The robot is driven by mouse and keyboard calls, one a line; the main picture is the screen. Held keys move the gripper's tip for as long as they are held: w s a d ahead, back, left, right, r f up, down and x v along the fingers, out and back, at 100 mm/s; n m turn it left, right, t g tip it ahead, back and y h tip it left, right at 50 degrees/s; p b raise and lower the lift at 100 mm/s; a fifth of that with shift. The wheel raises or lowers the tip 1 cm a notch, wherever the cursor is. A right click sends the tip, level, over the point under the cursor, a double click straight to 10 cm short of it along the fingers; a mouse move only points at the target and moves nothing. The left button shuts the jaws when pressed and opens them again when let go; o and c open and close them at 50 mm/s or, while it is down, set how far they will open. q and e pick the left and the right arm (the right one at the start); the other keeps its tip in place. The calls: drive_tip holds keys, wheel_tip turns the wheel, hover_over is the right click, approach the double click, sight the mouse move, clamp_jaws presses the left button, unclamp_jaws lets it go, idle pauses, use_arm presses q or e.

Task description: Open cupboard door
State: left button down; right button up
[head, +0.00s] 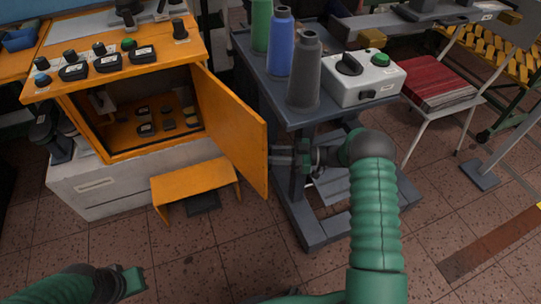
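The orange cupboard (88,110) stands at the left, under a panel with black knobs. Its orange door (230,128) is hinged on the right side and stands open, swung outward toward me. Inside, several small dark and yellow pieces lie on the orange floor. My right gripper (274,155) is just right of the door's free edge, its fingers pointing left toward it. Whether it touches the door, and its finger gap, are unclear. My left gripper (138,280) is low at the bottom left, apart from the cupboard; its fingers are too small to read.
A grey cart (305,113) with thread cones (279,45) and a white control box (362,78) stands close to my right arm. A small orange step (195,183) stands before the cupboard. A chair with a red stack (440,84) is at the right. Tiled floor is clear in front.

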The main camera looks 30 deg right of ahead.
drive_tip(key=shift+s+f, duration=0.15)
drive_tip(key=shift+s, duration=0.05)
drive_tip(key=shift+d, duration=0.1)
drive_tip(key=p+v, duration=0.3)
drive_tip(key=v, duration=1.4)
drive_tip(key=shift+f, duration=0.1)
